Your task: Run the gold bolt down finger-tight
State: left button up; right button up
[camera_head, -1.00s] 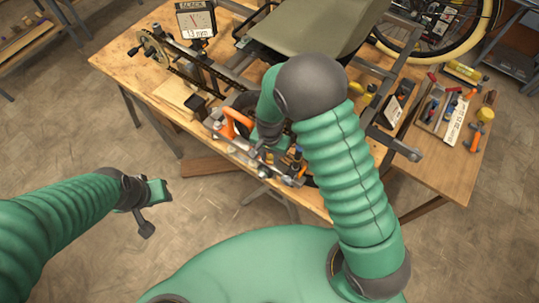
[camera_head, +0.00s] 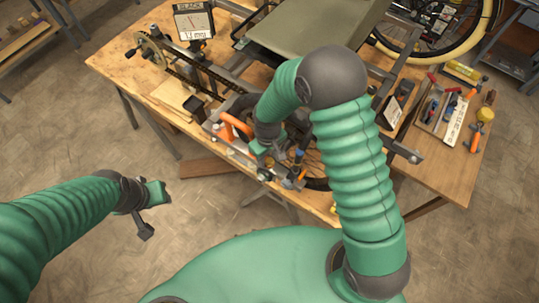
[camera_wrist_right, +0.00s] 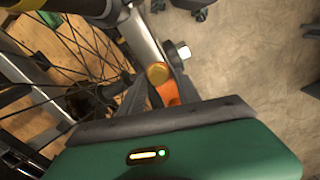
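The gold bolt (camera_wrist_right: 157,73) shows in the right wrist view as a round gold head at a pale metal tube, with an orange part (camera_wrist_right: 168,93) just below it. My right gripper (camera_wrist_right: 156,82) has its dark fingers on either side of the bolt head; I cannot tell whether they touch it. In the head view my right gripper (camera_head: 262,149) is at the front edge of the bench, beside the orange handle (camera_head: 236,123), and the bolt cannot be made out. My left gripper (camera_head: 152,211) is open and empty over the floor at the left.
The trike frame (camera_head: 195,78) lies across the wooden bench (camera_head: 125,62). A spoked wheel (camera_wrist_right: 75,55) is close to the right gripper. A tool tray (camera_head: 440,112) sits at the right. Bare floor surrounds the left gripper.

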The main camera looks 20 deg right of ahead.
jog(key=shift+s, duration=0.1)
jog(key=c, duration=0.3)
jog(key=shift+d, duration=0.15)
jog(key=c, duration=0.4)
jog(key=m, duration=0.5)
jog(key=shift+c, duration=0.2)
jog(key=m, duration=0.7)
jog(key=shift+s+d+r, duration=0.1)
jog(key=shift+s+r, duration=0.05)
jog(key=shift+s, duration=0.2)
jog(key=shift+o, duration=0.2)
jog(key=shift+w, duration=0.1)
